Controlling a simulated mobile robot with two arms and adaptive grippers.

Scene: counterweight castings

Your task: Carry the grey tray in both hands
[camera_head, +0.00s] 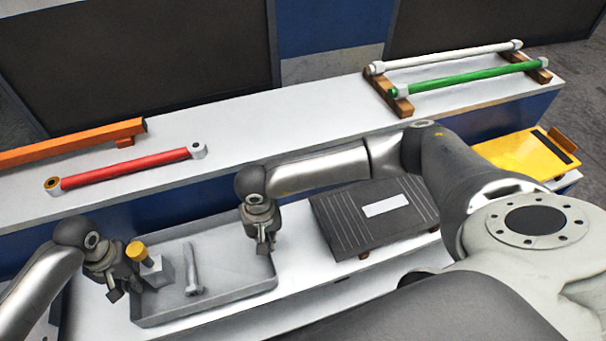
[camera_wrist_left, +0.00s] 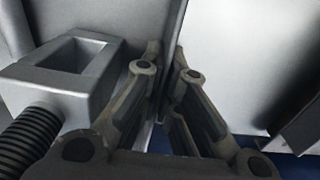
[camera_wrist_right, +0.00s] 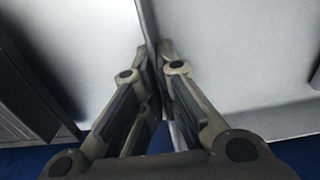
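The grey tray (camera_head: 222,303) is a shallow open box at the lower left in the head view. My left gripper (camera_head: 122,287) is shut on its left wall; in the left wrist view the tray wall (camera_wrist_left: 177,45) runs between the close-set fingers (camera_wrist_left: 168,85). My right gripper (camera_head: 265,243) is shut on the right wall; in the right wrist view that wall (camera_wrist_right: 148,25) runs between its fingers (camera_wrist_right: 152,65). A grey bolt (camera_head: 192,270) and a grey block (camera_head: 157,272) are in the tray. I cannot tell whether the tray is clear of the table.
A dark ribbed plate (camera_head: 372,220) lies right of the tray on the lower white table (camera_head: 310,290). A higher white bench (camera_head: 270,125) behind holds a red rod (camera_head: 125,170), an orange beam (camera_head: 75,143), white and green rods (camera_head: 470,77) on wooden supports. A yellow panel (camera_head: 525,153) is far right.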

